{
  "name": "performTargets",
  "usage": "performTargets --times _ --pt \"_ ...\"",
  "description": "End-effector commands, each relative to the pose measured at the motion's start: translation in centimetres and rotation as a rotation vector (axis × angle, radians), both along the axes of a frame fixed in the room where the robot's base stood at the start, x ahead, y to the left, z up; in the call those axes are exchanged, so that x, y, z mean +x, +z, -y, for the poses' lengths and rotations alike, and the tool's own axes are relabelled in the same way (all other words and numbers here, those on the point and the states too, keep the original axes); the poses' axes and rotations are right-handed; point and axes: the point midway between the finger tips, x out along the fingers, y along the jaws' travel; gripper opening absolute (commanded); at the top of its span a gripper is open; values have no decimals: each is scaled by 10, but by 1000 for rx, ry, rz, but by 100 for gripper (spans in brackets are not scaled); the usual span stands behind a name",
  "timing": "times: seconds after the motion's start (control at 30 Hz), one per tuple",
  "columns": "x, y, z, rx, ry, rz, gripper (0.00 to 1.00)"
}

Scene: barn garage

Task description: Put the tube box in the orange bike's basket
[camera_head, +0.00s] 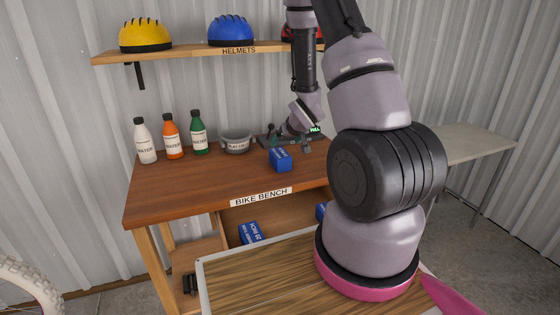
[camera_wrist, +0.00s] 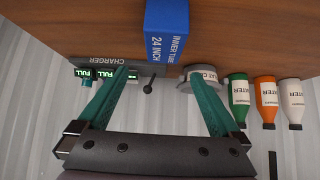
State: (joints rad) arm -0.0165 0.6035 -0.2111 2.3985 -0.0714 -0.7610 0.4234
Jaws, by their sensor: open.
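The tube box (camera_head: 280,159) is a small blue box on the bench top. In the wrist view the tube box (camera_wrist: 167,30) reads "INNER TUBE 24 INCH" and lies beyond my fingertips. My gripper (camera_wrist: 158,76) has its two teal fingers spread wide, with nothing held between them. In the head view my gripper (camera_head: 289,140) is low over the back of the bench, just behind the box; I cannot tell the exact gap. No orange bike or basket is seen; only part of a bike wheel (camera_head: 25,285) shows at the lower left, and its bike's colour is hidden.
The bike bench (camera_head: 165,195) also holds white, orange and green bottles (camera_head: 172,135), a grey round container (camera_head: 235,142) and a charger (camera_wrist: 135,64). Other blue boxes (camera_head: 251,232) are below the bench top. A helmet shelf (camera_head: 195,54) hangs above. A pale table (camera_head: 465,147) stands right.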

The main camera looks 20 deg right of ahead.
Motion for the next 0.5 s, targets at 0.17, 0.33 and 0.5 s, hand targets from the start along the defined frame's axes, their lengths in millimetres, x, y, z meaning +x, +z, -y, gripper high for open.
performTargets --times 0.17,0.33,0.5 --pt "1 -24 -1 -4 30 3 100" --pt "17 -42 -2 -4 35 3 100" --pt "34 -58 -1 -4 34 4 100"
